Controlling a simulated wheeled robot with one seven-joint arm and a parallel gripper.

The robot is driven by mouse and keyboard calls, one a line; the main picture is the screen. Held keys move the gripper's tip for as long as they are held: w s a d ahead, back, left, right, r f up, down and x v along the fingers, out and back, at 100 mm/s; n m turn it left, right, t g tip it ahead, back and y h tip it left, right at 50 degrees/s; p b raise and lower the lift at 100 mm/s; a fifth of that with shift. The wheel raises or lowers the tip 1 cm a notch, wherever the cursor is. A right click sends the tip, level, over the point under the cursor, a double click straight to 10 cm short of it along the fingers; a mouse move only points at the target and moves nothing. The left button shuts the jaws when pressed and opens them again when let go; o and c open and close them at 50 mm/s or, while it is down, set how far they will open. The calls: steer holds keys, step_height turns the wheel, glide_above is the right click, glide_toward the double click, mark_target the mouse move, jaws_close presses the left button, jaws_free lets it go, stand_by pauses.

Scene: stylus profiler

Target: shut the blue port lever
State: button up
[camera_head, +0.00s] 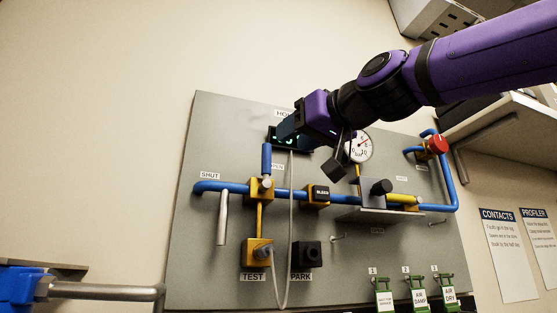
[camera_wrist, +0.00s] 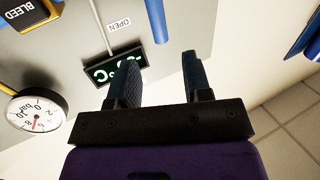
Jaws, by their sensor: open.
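The blue lever (camera_head: 266,158) stands upright above a yellow valve body (camera_head: 261,189) on the blue pipe. Its upper end is beside the OPEN label (camera_head: 277,167); the SHUT label (camera_head: 210,175) is to the left. My gripper (camera_head: 288,125) is above and to the right of the lever, in front of the display. In the wrist view the open, empty fingers (camera_wrist: 162,62) point toward the panel, and the lever (camera_wrist: 156,20) shows beyond their tips, apart from them.
A grey panel (camera_head: 225,135) carries the pipes, a round gauge (camera_head: 360,147), a BLEED block (camera_head: 316,195) and a red knob (camera_head: 438,145). A pale cable (camera_head: 291,220) hangs just right of the lever. A silver handle (camera_head: 223,218) hangs at left. Wall left of the panel is clear.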

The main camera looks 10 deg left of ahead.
mark_target(269, 150)
steer(key=x, duration=1)
steer(key=shift+w+a, duration=0.15)
steer(key=shift+c, duration=0.2)
jaws_close()
